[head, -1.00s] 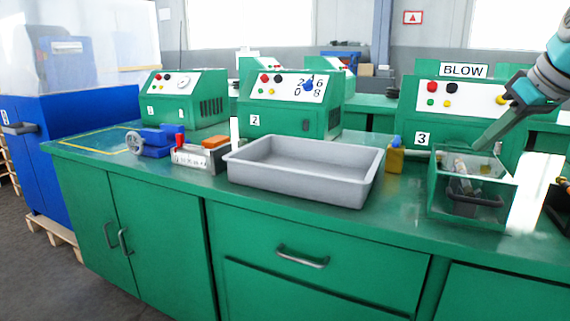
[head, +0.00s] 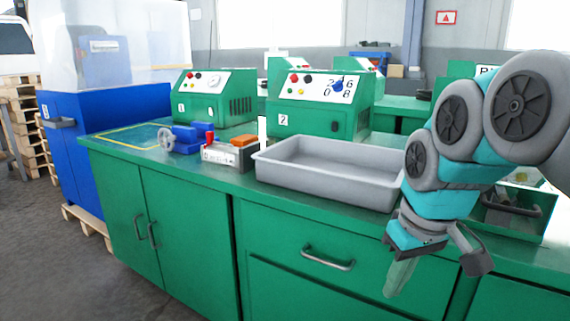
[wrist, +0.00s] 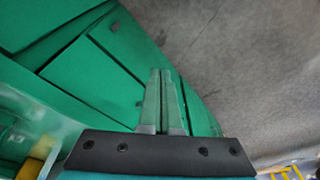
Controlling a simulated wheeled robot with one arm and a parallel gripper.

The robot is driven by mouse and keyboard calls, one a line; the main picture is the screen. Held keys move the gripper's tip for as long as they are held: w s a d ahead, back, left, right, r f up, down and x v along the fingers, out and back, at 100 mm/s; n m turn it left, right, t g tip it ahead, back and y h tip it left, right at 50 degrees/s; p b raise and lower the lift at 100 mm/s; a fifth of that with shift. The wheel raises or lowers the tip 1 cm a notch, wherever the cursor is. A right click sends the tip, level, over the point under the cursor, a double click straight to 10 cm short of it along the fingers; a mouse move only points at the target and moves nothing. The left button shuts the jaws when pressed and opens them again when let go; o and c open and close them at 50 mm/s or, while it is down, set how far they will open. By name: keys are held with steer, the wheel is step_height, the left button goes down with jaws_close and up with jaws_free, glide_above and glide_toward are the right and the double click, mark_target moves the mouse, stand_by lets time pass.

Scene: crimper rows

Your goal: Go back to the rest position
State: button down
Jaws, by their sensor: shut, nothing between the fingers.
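My gripper (head: 398,285) hangs in front of the green workbench (head: 190,178), at the right of the head view, with its fingers pointing down. In the wrist view its two fingers (wrist: 162,80) lie side by side, shut, with nothing between them. My arm is folded above it and hides the third machine and much of the bench's right part. In the wrist view the bench's green front lies to the left of the fingers and grey floor to the right.
A grey tray (head: 325,186) stands on the bench, left of my arm. A blue vise (head: 187,139) and a small box with an orange top (head: 228,156) lie further left. Two green machines (head: 214,97) (head: 319,102) stand behind. A blue cabinet (head: 80,160) is at far left. Floor is clear in front.

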steer(key=s+a+f+m+g, duration=0.2)
steer(key=s+f+m+g, duration=0.1)
steer(key=s+f, duration=1.4)
steer(key=shift+s+f+g+h, duration=0.15)
steer(key=shift+f+g+h, duration=0.25)
steer(key=shift+f, duration=0.1)
steer(key=shift+d+m, duration=0.1)
steer(key=shift+m, duration=0.2)
